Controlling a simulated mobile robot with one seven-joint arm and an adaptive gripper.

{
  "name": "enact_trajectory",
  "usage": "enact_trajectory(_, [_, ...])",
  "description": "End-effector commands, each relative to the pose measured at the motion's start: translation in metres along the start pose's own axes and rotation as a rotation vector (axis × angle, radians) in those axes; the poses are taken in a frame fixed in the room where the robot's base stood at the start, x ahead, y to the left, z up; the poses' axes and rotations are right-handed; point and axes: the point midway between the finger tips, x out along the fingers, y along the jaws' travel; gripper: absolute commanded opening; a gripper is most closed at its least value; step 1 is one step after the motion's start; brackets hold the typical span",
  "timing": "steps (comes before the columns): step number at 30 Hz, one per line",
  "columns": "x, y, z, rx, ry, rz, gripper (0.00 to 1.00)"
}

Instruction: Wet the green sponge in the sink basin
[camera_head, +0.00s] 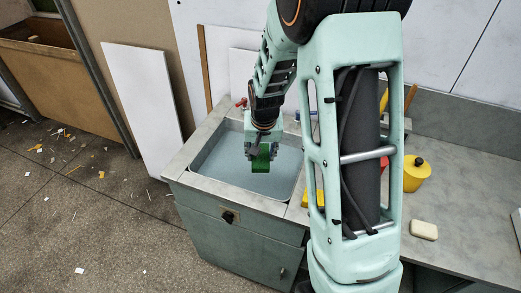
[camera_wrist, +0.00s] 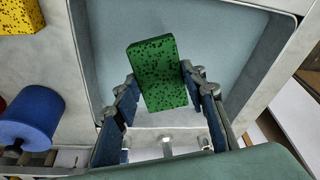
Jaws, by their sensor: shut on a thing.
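The green sponge (camera_wrist: 158,72) has dark speckles and is held between the two fingers of my gripper (camera_wrist: 161,95) in the wrist view. In the head view my gripper (camera_head: 260,150) points down over the sink basin (camera_head: 215,165), with the green sponge (camera_head: 261,163) at its tip. The basin is grey with a pale blue floor or water surface; I cannot tell which. I cannot tell whether the sponge touches it. The basin also fills much of the wrist view (camera_wrist: 240,50).
A yellow sponge (camera_wrist: 18,16) and a blue cylindrical object (camera_wrist: 28,118) are beside the basin. A yellow pot (camera_head: 415,175) and a cream block (camera_head: 424,230) stand on the counter (camera_head: 465,200). A white board (camera_head: 142,95) leans left of the sink. Scraps litter the floor.

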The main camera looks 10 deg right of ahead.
Motion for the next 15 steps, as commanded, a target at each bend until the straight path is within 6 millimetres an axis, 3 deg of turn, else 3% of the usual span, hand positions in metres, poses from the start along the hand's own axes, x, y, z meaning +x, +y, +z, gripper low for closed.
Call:
enact_trajectory(8, [0.022, 0.002, 0.018, -0.001, -0.001, 0.000, 0.19])
enact_trajectory(15, [0.045, 0.002, 0.018, 0.000, 0.000, 0.000, 0.19])
